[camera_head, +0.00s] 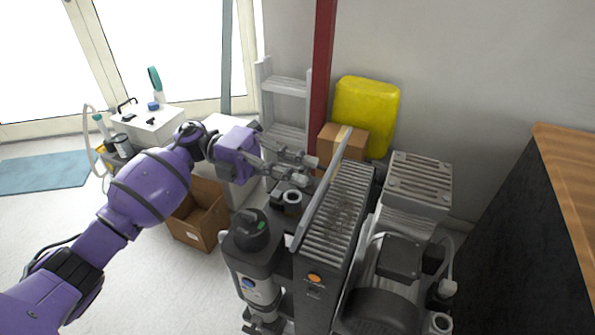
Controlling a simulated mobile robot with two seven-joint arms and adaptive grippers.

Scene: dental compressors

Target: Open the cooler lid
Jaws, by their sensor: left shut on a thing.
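The cooler (345,215) appears to be the tall grey finned unit at the centre, with a dark front and an orange button. A thin light-grey panel, which looks like its lid (325,192), stands raised along the left side of the finned top. My left gripper (312,172) reaches in from the left, with its fingertips at the panel's left face near its far half. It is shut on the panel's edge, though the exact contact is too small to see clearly. My right gripper is out of view.
A dark filter canister (252,245) stands left of the cooler. Compressor parts (400,255) crowd its right. An open cardboard box (200,215) lies beneath my left arm. A red post (322,75), ladder (285,85) and yellow container (367,110) stand behind.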

